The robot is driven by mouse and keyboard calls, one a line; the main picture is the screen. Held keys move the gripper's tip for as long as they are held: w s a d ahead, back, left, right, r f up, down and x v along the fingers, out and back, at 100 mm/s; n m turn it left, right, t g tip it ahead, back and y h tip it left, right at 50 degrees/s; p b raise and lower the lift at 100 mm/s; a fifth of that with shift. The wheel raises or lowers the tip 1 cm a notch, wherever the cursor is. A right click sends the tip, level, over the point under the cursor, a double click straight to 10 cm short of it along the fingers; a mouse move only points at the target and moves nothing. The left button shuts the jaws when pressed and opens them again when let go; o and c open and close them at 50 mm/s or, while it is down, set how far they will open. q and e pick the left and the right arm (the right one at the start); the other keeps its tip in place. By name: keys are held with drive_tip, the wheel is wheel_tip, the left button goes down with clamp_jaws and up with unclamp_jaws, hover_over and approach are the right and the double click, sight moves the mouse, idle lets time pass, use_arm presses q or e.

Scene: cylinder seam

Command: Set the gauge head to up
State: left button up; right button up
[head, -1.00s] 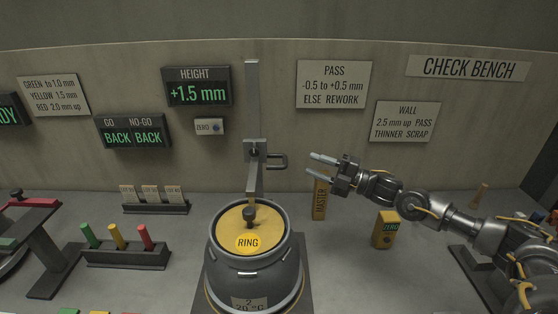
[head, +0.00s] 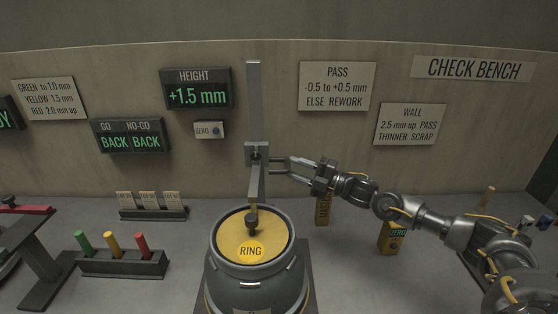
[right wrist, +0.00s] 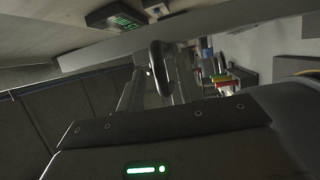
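The gauge head (head: 257,152) is a grey block on a tall upright post (head: 253,95). Its arm reaches down to a dark tip (head: 251,221) at the yellow ring cover (head: 240,240) of the round grey pot (head: 256,272). The head's side handle shows in the right wrist view as a dark loop (right wrist: 157,58). My right gripper (head: 279,167) is at the handle, fingers apart; in the wrist view the loop appears between the fingers. I cannot tell whether they touch it. The height display (head: 197,89) reads +1.5 mm. My left gripper is not in view.
A yellow master block (head: 323,208) and a yellow zero block (head: 391,237) stand below my right arm. A rack (head: 122,265) with green, yellow and red pegs stands left of the pot. A small tag rack (head: 153,214) is behind it.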

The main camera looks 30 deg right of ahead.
drive_tip(key=p+x, duration=0.1)
drive_tip(key=x, duration=0.4)
